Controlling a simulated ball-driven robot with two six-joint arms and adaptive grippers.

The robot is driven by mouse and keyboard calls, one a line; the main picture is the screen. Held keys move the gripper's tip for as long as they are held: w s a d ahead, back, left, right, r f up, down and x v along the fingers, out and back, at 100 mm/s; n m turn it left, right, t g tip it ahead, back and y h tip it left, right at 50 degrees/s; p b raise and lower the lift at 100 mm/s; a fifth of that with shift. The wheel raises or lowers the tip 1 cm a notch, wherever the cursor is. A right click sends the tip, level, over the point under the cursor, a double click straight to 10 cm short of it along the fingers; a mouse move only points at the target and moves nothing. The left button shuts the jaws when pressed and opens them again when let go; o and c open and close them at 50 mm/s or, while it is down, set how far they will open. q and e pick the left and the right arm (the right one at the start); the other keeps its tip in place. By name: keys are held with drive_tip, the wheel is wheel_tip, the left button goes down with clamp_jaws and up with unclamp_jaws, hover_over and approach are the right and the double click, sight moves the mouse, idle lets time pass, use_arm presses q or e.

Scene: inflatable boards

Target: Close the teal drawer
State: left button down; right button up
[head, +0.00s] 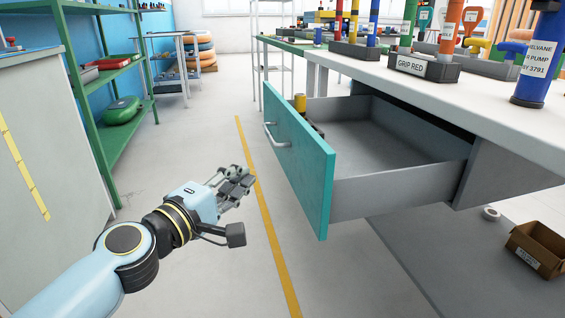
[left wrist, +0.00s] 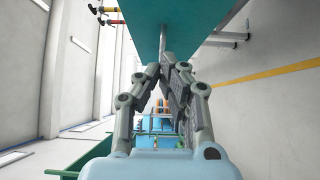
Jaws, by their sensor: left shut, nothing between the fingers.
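The teal drawer (head: 297,155) is pulled well out from under the white workbench, its teal front facing left with a pale bar handle (head: 276,135). Its grey inside shows, with a small yellow-topped item (head: 300,103) near the front. My left gripper (head: 248,178) is shut and empty, to the left of the drawer front and apart from it in the head view. In the left wrist view the teal panel (left wrist: 185,22) spans the top, beyond the shut fingertips (left wrist: 168,60). I cannot tell there whether they touch. My right gripper is not in view.
The white workbench (head: 440,82) carries pumps and labelled holders. A green shelf (head: 125,125) and a grey cabinet (head: 45,170) stand at the left. A cardboard box (head: 537,250) and a tape roll (head: 491,214) lie at lower right. The floor around the yellow line (head: 262,200) is clear.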

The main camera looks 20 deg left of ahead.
use_arm(q)
drive_tip(key=shift+w+d+p, duration=0.15)
drive_tip(key=shift+w+d, duration=0.65)
drive_tip(key=shift+w, duration=0.8)
drive_tip(key=shift+w+d+p, duration=0.15)
drive_tip(key=shift+w+d, duration=0.7)
drive_tip(key=shift+w, duration=0.8)
drive_tip(key=shift+w+d+p, duration=0.15)
drive_tip(key=shift+w+d, duration=0.65)
drive_tip(key=shift+w, duration=0.8)
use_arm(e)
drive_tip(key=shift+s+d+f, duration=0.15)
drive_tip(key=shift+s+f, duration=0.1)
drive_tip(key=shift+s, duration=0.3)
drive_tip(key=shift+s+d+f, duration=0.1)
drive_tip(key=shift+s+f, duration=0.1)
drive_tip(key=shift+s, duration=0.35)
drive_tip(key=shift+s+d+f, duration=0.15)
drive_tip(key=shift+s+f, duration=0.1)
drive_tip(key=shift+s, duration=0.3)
use_arm(q)
drive_tip(key=shift+w, duration=0.1)
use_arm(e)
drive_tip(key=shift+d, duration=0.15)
